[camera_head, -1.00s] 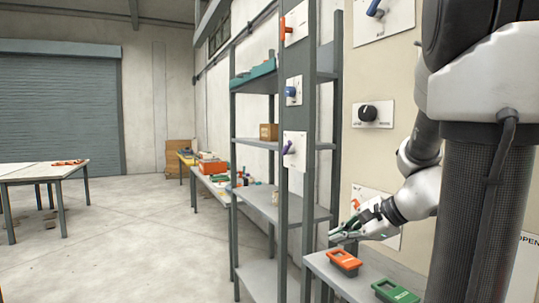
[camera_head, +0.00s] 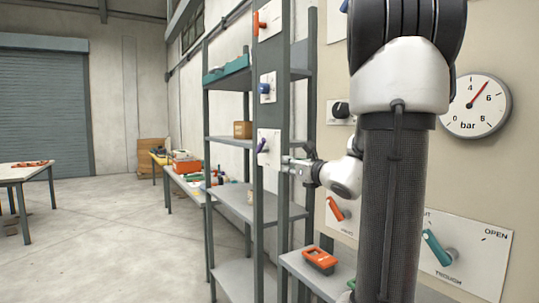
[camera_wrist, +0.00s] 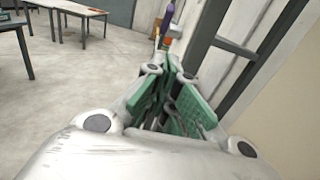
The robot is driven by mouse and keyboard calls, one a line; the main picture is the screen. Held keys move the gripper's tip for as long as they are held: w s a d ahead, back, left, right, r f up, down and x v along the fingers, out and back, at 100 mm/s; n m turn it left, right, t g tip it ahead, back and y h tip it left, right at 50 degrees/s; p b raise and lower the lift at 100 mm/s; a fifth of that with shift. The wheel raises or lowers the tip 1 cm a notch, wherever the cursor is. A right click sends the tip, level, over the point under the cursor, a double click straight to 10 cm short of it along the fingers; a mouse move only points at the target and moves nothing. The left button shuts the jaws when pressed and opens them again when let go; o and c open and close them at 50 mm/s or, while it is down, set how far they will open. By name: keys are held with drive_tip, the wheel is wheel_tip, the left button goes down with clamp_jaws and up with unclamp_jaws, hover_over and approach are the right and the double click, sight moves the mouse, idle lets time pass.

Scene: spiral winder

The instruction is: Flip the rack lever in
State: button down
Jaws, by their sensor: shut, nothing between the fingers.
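The grey rack (camera_head: 271,205) has small white plates on its front post. The lowest plate carries a purple lever (camera_head: 262,145), tilted with its top to the right.
The wall panel on the right holds a black knob (camera_head: 341,110), an orange lever (camera_head: 335,208), a teal lever (camera_head: 437,248) and a pressure gauge (camera_head: 475,105).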

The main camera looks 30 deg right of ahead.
approach(260, 150)
wheel_tip(260, 150, down, 3)
drive_tip(key=w, duration=0.2)
drive_tip(key=w+r, duration=0.2)
drive_tip(key=r, duration=0.1)
drive_tip(key=shift+w, duration=0.35)
